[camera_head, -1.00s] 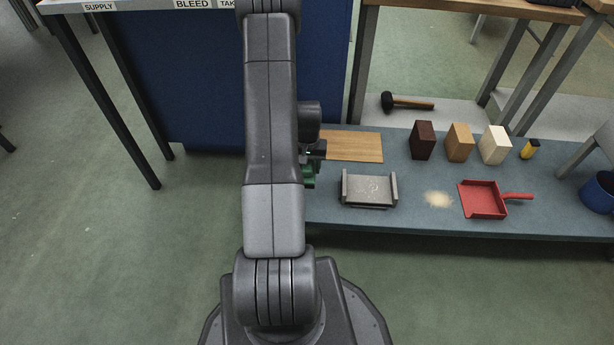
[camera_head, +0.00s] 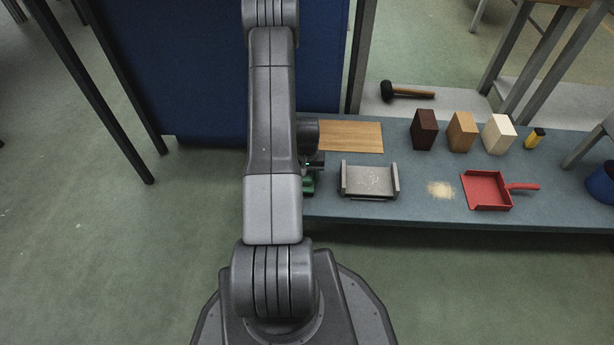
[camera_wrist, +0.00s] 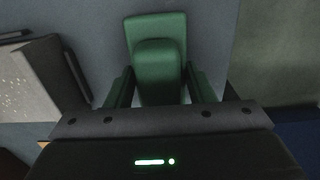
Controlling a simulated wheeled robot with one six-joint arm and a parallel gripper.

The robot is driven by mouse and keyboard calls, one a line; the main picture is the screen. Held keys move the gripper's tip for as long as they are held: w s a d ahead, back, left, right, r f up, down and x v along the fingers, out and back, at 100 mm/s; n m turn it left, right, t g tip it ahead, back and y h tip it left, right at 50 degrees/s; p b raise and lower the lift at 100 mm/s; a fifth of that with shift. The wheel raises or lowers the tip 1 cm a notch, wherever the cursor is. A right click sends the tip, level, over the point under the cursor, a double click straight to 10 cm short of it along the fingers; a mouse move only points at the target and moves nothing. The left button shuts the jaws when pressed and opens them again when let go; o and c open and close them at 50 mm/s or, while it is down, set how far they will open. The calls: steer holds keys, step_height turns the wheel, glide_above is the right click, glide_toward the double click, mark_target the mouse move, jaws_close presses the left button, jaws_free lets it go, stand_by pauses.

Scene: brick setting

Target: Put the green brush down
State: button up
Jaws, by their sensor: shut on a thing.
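The green brush (camera_wrist: 158,65) is between the two fingers of my gripper (camera_wrist: 160,88) in the wrist view, and the gripper is shut on it. In the head view a small part of the green brush (camera_head: 308,187) shows beside my arm, at the left end of the low blue-grey bench (camera_head: 420,208). Most of my gripper (camera_head: 312,165) is hidden behind my arm there. The brush is over or on the bench top; I cannot tell whether it touches it.
A grey metal tray-like block (camera_head: 369,181) stands just right of the brush. A wooden board (camera_head: 350,136) lies behind it. Further right are a sawdust pile (camera_head: 440,189), a red dustpan (camera_head: 487,190), a dark block (camera_head: 424,129), a tan block (camera_head: 461,132) and a cream block (camera_head: 498,134).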

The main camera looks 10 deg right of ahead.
steer(key=shift+r, duration=0.1)
steer(key=o, duration=1.2)
step_height(320, 180, up, 12)
steer(key=p, duration=0.3)
